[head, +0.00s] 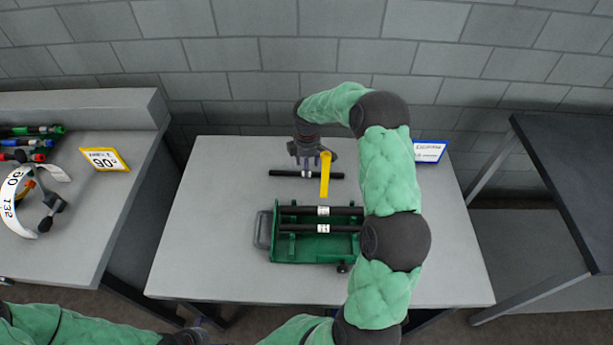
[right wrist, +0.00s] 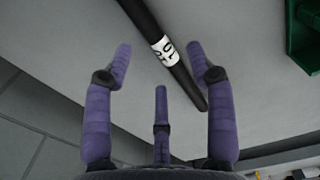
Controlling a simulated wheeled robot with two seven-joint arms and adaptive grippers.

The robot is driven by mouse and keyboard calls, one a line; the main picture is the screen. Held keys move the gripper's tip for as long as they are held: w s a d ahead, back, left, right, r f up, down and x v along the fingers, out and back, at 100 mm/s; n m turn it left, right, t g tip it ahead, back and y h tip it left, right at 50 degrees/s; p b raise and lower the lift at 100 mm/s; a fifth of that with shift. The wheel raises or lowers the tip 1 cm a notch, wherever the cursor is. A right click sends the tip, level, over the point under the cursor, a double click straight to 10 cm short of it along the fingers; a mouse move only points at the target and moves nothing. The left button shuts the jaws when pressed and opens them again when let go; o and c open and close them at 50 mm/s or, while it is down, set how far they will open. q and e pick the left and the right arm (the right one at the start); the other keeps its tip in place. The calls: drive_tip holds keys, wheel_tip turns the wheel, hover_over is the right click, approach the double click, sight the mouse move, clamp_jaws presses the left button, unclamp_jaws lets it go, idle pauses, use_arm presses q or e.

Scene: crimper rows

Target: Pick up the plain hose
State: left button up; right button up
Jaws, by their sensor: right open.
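A black hose (head: 283,173) lies crosswise on the grey table, behind the green carrier. In the right wrist view the hose (right wrist: 186,77) shows a white band with dark marks. My right gripper (head: 307,163) is over this hose, its fingers pointing down. The right wrist view shows its fingers (right wrist: 160,65) spread, with nothing between them and the hose beyond the tips. Two more black hoses (head: 299,210) with white labels lie in the green carrier. Only a dark end of my left arm (head: 186,337) shows at the bottom edge; its fingers are not clear.
The green carrier (head: 318,257) stands in the table's middle, in front of the loose hose. A yellow strip (head: 324,182) stands beside my right gripper, across the hose. A blue-edged sign (head: 428,151) is at the back right. A side bench (head: 92,220) holds coloured tools. The table's left part is clear.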

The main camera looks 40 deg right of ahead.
wheel_tip(320, 180, down, 3)
drive_tip(key=shift+w+b, duration=0.1)
drive_tip(key=shift+b, duration=0.3)
drive_tip(key=shift+r, duration=0.1)
clamp_jaws()
